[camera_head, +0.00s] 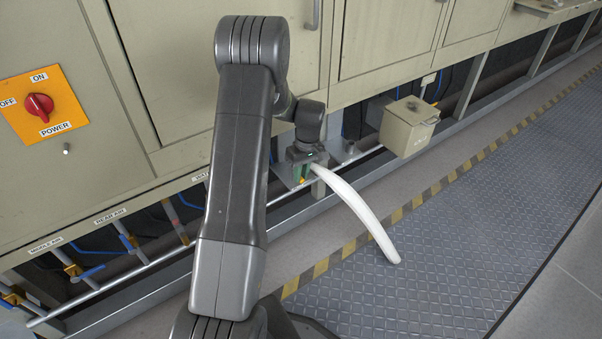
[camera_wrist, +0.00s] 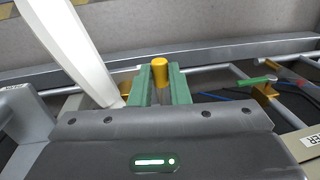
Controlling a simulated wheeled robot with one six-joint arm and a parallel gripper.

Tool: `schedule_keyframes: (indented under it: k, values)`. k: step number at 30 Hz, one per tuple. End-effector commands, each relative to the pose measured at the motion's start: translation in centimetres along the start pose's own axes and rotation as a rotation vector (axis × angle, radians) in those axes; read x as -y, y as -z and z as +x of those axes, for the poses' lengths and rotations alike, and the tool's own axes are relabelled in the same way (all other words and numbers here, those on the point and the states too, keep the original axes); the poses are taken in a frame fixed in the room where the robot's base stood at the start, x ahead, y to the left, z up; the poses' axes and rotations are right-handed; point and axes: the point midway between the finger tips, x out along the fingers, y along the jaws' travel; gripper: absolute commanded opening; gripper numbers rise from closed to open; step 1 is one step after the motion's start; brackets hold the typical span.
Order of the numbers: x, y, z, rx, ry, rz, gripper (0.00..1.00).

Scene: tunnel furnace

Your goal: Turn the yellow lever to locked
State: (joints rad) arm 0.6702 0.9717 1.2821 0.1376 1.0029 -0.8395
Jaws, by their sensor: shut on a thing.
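The yellow lever shows in the wrist view as a short rounded yellow end (camera_wrist: 160,70) between my two green fingers. In the head view only a small orange-yellow bit (camera_head: 301,181) shows at the fingertips. My gripper (camera_head: 303,173) is low in front of the furnace's lower edge and is shut on the lever; its green fingers (camera_wrist: 159,86) lie on both sides of it. The lever's base and any locked marking are hidden by my gripper, so I cannot tell its setting.
A long white curved bar (camera_head: 358,208) passes close beside my gripper. A beige box (camera_head: 408,127) is to its right. Pipes with blue-handled valves (camera_head: 88,273) run along the left. A red power knob (camera_head: 39,106) is on the panel. The checkered floor plate (camera_head: 470,220) is clear.

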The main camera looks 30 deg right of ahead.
Motion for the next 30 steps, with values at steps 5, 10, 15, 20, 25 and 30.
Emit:
schedule_keyframes:
  k: [5,10,15,20,25,30]
  values:
    - [-0.1,0.0,0.0,0.000,-0.003,-0.001,0.29]
    - [-0.1,0.0,0.0,0.000,-0.002,-0.001,0.38]
    - [0.0,0.0,-0.2,0.000,-0.002,0.000,0.38]
    - [0.0,0.1,-1.8,-0.002,-0.003,0.000,0.38]
    - [-0.1,0.1,-5.6,-0.003,-0.005,-0.001,0.38]
    - [-0.1,0.0,-9.5,-0.003,-0.004,0.000,0.38]
